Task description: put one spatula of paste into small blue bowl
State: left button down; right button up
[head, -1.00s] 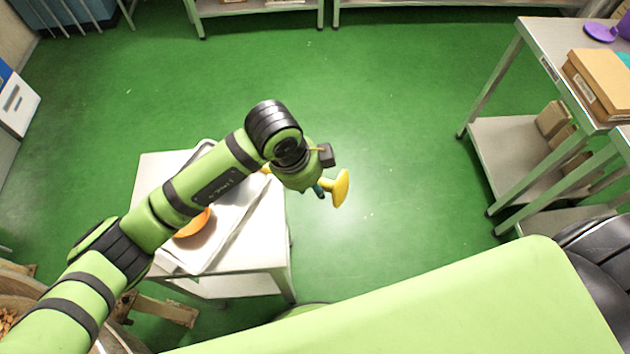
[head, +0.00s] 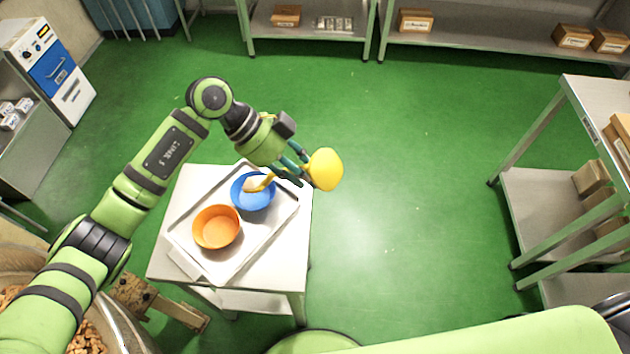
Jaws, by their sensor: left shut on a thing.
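My left gripper (head: 292,168) is shut on a yellow spatula (head: 325,170), at the right edge of the small table. The spatula's broad rounded yellow end sticks out to the right of the fingers, over the floor. Its other end, yellow with a pale tan tip (head: 255,186), shows left of the fingers, over or inside the small blue bowl (head: 251,203). Whether it touches the bowl, and whether the tan is paste, I cannot tell. The blue bowl stands upright on a metal tray (head: 238,247). My right gripper is not in view.
An orange bowl (head: 217,228) sits on the tray beside the blue one, on a small white table (head: 288,262). Metal shelving (head: 540,215) is at right. The green floor between is clear.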

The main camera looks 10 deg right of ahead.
pick_arm(q)
jog(key=w+a+r+h, duration=0.1)
jog(key=w+a+r+g+h, duration=0.1)
jog(key=a+r, duration=0.1)
jog(key=w+a+r+g+h, duration=0.1)
jog(key=r, duration=0.1)
jog(key=shift+w+a+r, duration=0.15)
jog(key=shift+w+a, duration=0.05)
jog(key=shift+w, duration=0.15)
jog(key=shift+w+a+r+n+g+h, duration=0.15)
jog(key=shift+w+a+r+h, duration=0.1)
jog(key=shift+a+r, duration=0.15)
jog(key=shift+w+a+r+n+g+h, duration=0.15)
jog(key=shift+w+a+r, duration=0.1)
jog(key=shift+r, duration=0.2)
notch_tip(320, 180, up, 5)
jog(key=t+y+p, duration=0.2)
jog(key=t+y, duration=0.1)
jog(key=y, duration=0.2)
jog(key=m+t+y+p, duration=0.1)
jog(key=t+y+p, duration=0.1)
jog(key=t+y, duration=0.2)
jog(key=shift+m+t+y+p, duration=0.3)
jog(key=shift+y+p, duration=0.05)
jog(key=shift+y, duration=0.15)
